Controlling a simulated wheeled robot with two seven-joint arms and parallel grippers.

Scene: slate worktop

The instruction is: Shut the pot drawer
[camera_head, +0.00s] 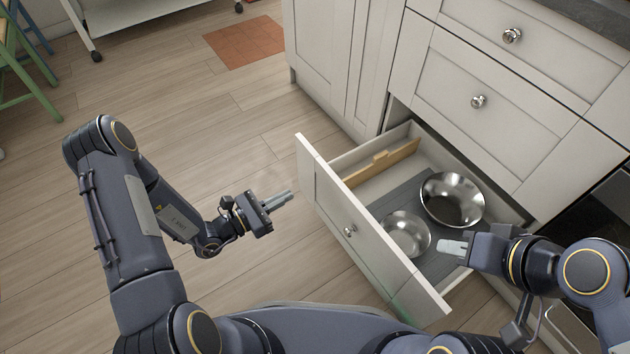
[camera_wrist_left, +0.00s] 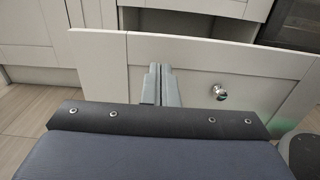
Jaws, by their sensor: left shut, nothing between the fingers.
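The pot drawer (camera_head: 322,188) is the low white drawer, pulled far out of the cabinet. Its front carries a round metal knob (camera_head: 350,231). Two shiny metal bowls, a smaller one (camera_head: 405,236) and a larger one (camera_head: 453,199), sit inside. My left gripper (camera_head: 281,201) is shut and empty, in front of the drawer front's outer face. In the left wrist view the fingers (camera_wrist_left: 161,84) point at the drawer front (camera_wrist_left: 275,70), left of the knob (camera_wrist_left: 219,92); contact cannot be told. My right gripper (camera_head: 452,247) hangs over the drawer's near end; its jaw state is unclear.
Two closed drawers with knobs, an upper one (camera_head: 540,50) and a middle one (camera_head: 490,120), are above the pot drawer. A wooden divider (camera_head: 382,161) stands inside it. An oven (camera_head: 610,205) is at the right. The wooden floor (camera_head: 190,120) left of the drawer is clear.

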